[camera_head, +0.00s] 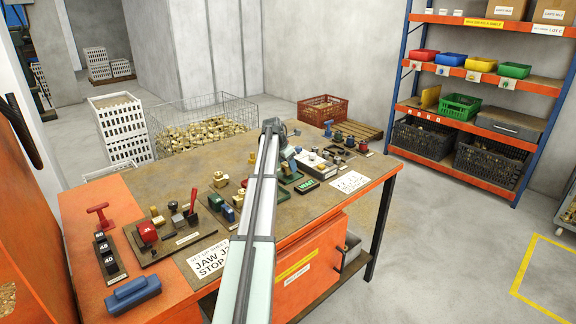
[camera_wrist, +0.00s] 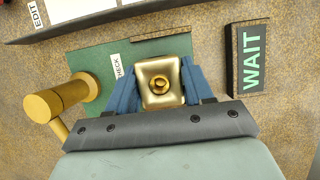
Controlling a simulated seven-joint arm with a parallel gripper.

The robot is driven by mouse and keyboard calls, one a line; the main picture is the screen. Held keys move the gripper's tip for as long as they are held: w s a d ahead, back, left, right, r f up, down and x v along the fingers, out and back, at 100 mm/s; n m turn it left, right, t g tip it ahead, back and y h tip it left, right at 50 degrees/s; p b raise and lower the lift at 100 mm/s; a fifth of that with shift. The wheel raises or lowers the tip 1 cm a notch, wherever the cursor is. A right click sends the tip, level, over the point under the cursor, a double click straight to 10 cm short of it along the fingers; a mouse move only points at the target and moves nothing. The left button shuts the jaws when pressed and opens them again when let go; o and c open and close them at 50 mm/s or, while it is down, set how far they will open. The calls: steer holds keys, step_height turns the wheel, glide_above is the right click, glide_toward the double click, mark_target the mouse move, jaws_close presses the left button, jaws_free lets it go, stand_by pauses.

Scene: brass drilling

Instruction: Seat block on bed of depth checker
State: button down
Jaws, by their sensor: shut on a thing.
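A brass block (camera_wrist: 151,97) with a round feature in its top face is between the blue fingers of my gripper (camera_wrist: 160,80) in the wrist view. My gripper is shut on the block. The depth checker's green plate (camera_wrist: 98,60), with a label ending in "CHECK", lies under the block. A brass cylinder with a side handle (camera_wrist: 48,104) stands at the plate's left edge. I cannot tell whether the block touches the bed or is held just above it. In the head view my arm hides the block.
A "WAIT" display (camera_wrist: 251,60) is close to the right of the gripper; it also shows in the head view (camera_head: 306,185). Brass parts and small fixtures crowd the bench (camera_head: 150,182). A blue-and-orange shelf (camera_head: 480,120) stands at right. The floor between is clear.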

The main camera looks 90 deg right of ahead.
steer(key=shift+f, duration=0.65)
stand_by(0.8)
jaws_free()
stand_by(0.6)
steer(key=shift+r, duration=0.1)
steer(key=shift+r, duration=3.35)
